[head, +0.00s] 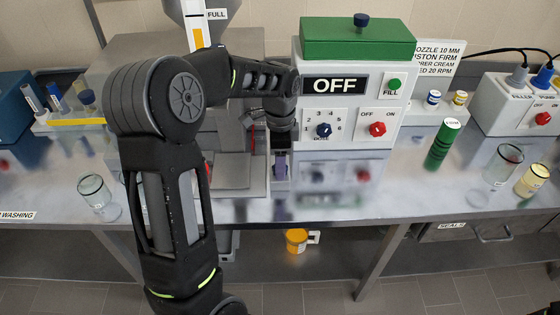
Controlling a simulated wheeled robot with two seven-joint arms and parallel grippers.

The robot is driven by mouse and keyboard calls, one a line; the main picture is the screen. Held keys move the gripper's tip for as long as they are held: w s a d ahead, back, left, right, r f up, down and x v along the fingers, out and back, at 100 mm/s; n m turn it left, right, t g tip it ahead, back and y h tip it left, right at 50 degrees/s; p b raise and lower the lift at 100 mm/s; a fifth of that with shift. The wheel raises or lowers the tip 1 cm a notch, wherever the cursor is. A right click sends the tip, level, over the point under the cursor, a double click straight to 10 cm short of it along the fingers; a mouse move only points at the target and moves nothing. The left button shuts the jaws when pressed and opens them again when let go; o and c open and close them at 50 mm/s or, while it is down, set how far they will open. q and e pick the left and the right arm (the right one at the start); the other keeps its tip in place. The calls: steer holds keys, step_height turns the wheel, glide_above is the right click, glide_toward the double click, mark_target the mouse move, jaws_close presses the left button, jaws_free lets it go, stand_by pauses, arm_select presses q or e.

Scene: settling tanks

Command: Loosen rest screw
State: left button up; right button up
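One black arm of mine rises from the bottom left and bends over at the top. I take it as my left arm. Its wrist hangs at the right side of the grey filling machine (233,172), beside the white control box (345,120). The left gripper (280,150) points down, just above or at a small purple part (281,166). I cannot tell whether this part is the rest screw or whether the fingers touch it. The finger gap is too small and dark to read. No part is clearly recognisable as the rest screw. My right gripper is out of view.
The control box reads OFF, with a blue dial (323,130) and red knob (377,129). A green cylinder (442,145), clear glass (502,165) and cream jar (531,180) stand at right. Another glass (97,195) stands at left.

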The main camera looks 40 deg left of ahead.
arm_select(q)
steer(key=shift+f, duration=0.55)
steer(key=shift+c, duration=0.2)
jaws_close()
